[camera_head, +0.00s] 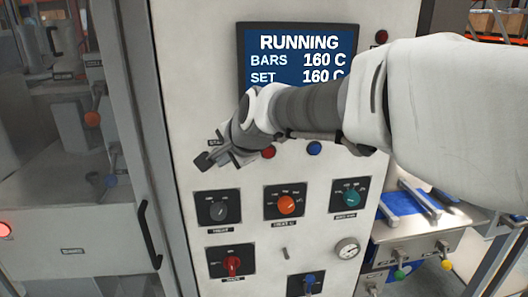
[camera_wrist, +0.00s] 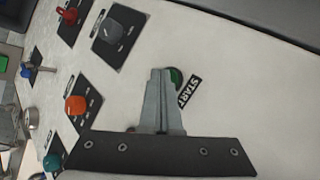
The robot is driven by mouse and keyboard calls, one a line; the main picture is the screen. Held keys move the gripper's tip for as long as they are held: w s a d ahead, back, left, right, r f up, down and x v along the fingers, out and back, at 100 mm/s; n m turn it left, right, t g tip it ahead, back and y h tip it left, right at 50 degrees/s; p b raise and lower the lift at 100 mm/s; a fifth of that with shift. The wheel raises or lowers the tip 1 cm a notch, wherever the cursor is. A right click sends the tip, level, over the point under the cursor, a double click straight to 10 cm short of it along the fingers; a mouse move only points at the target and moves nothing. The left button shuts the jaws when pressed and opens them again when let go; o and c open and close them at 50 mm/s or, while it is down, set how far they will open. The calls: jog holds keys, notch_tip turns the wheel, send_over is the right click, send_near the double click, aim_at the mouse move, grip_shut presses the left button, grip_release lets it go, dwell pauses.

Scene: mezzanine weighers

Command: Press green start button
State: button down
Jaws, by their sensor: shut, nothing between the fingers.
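The green start button (camera_wrist: 176,76) shows in the wrist view beside a black START label (camera_wrist: 189,92). My gripper (camera_wrist: 160,72) is shut and empty, and its fingertips overlap the left part of the button in that view. I cannot tell whether they touch it. In the head view my gripper (camera_head: 204,161) is at the upper left of the white panel, and it hides the button there. The screen (camera_head: 290,60) on the panel reads RUNNING, with BARS 160 C and SET 160 C.
A red button (camera_head: 268,152) and a blue button (camera_head: 314,148) sit right of my gripper. Below are a grey knob (camera_head: 219,210), an orange knob (camera_head: 287,205), a teal knob (camera_head: 351,197) and a red knob (camera_head: 232,264). A black door handle (camera_head: 148,234) stands at the left.

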jog(key=shift+s+d, duration=0.2)
jog(key=shift+s, duration=0.5)
jog(key=s, duration=0.2)
jog(key=s+d+b, duration=0.1)
jog(key=s, duration=0.2)
jog(key=shift+d, duration=0.1)
jog(key=shift+w, duration=0.1)
dwell(0.3)
jog(key=s+d+f+n+g+h, duration=0.1)
jog(key=s+d+f+n+h, duration=0.2)
jog(key=s+d, duration=0.5)
jog(key=s+d+f+n+g+h, duration=0.1)
jog(key=s+d+f+n, duration=0.4)
jog(key=d, duration=1.2)
jog(key=s+f+h, duration=0.1)
jog(key=s, duration=0.3)
jog(key=shift+s+d+h, duration=0.25)
jog(key=shift+d+h, duration=0.1)
jog(key=shift+h, duration=0.05)
